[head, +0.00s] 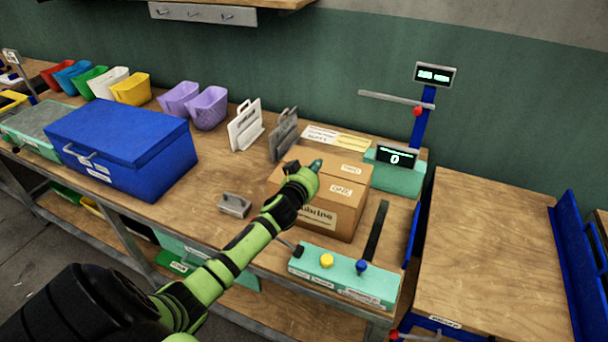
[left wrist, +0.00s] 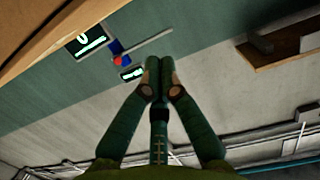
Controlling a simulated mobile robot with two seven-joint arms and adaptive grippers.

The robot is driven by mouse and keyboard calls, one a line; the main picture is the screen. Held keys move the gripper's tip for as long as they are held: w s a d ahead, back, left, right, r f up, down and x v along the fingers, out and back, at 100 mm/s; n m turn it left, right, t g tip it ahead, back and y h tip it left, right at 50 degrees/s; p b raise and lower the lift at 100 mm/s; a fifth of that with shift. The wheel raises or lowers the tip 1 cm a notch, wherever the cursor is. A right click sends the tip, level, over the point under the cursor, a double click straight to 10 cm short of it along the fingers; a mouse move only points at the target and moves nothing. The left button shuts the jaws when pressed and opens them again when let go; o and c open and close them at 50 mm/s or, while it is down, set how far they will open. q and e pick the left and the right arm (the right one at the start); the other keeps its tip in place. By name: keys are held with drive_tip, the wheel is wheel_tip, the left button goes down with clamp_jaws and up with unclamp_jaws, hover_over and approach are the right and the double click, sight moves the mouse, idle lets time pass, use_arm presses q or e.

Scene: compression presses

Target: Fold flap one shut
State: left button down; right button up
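A brown cardboard box (head: 335,222) stands on the workbench, with a printed label on its front. I cannot tell whether the gripper touches the cardboard. In the left wrist view the two fingertips (left wrist: 158,66) are together with nothing between them. A brown surface, perhaps the box, crosses that view's upper left corner. My right gripper is not seen.
A teal control unit (head: 340,278) with yellow and blue knobs sits in front of the box. A teal scale (head: 398,176) stands behind it. A grey metal piece (head: 234,205) and a blue chest (head: 125,150) are to the left. A wooden table (head: 490,265) is at right.

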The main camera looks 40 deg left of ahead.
use_arm(q)
drive_tip(key=b+v, duration=0.1)
drive_tip(key=v, duration=0.7)
drive_tip(key=s+d+f+m+g+h, duration=0.1)
drive_tip(key=s+d+f+g, duration=0.7)
drive_tip(key=s+f, duration=0.4)
drive_tip(key=s+d+f+m+g+h, duration=0.1)
drive_tip(key=s+d+m+g, duration=0.1)
drive_tip(key=s+d, duration=0.5)
drive_tip(key=s+d+f+m+g+h, duration=0.15)
drive_tip(key=s+d, duration=0.25)
drive_tip(key=s, duration=0.6)
wheel_tip(320, 180, down, 24)
drive_tip(key=s+g+b, duration=0.2)
drive_tip(key=s+a+f+b, duration=0.1)
drive_tip(key=s+f, duration=0.6)
drive_tip(key=f, duration=0.1)
drive_tip(key=s+a+f+g+b, duration=0.1)
drive_tip(key=s+a+f, duration=0.1)
drive_tip(key=s+f, duration=0.6)
drive_tip(key=shift+s+a, duration=0.25)
drive_tip(key=shift+a, duration=0.05)
